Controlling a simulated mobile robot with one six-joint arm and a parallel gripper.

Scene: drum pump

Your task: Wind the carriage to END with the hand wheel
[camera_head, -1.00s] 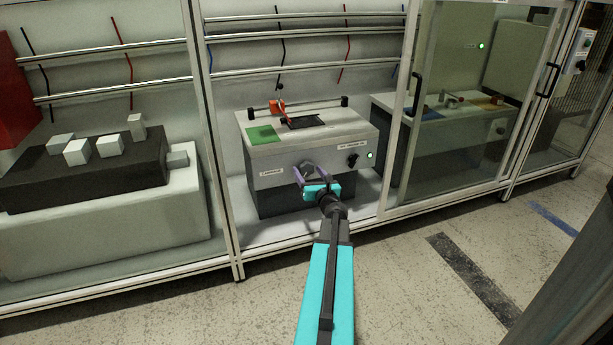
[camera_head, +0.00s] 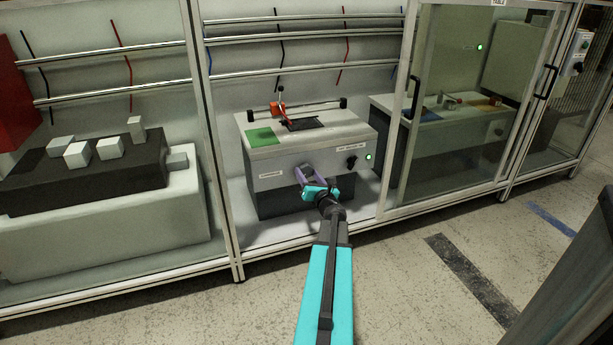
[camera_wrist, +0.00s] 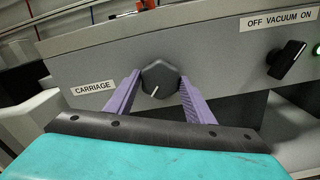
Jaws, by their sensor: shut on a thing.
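The hand wheel (camera_wrist: 160,76) is a dark, many-sided knob on the grey front panel, right of the "CARRIAGE" label (camera_wrist: 93,88). A short white mark shows on its lower face. My gripper (camera_wrist: 160,84) has its two purple fingers on either side of the knob and is shut on it. In the head view my gripper (camera_head: 305,177) is at the front of the grey machine (camera_head: 335,150). The red carriage (camera_head: 277,108) is on the rail across the machine's top, toward the rail's left end. I cannot read an END mark.
A dark switch (camera_wrist: 291,60) labelled "OFF VACUUM ON" is to the right of the wheel, beside a green light (camera_wrist: 316,50). A green patch (camera_head: 262,137) and a black patch (camera_head: 303,124) lie on the machine top. A cabinet post (camera_head: 213,140) stands left of the machine.

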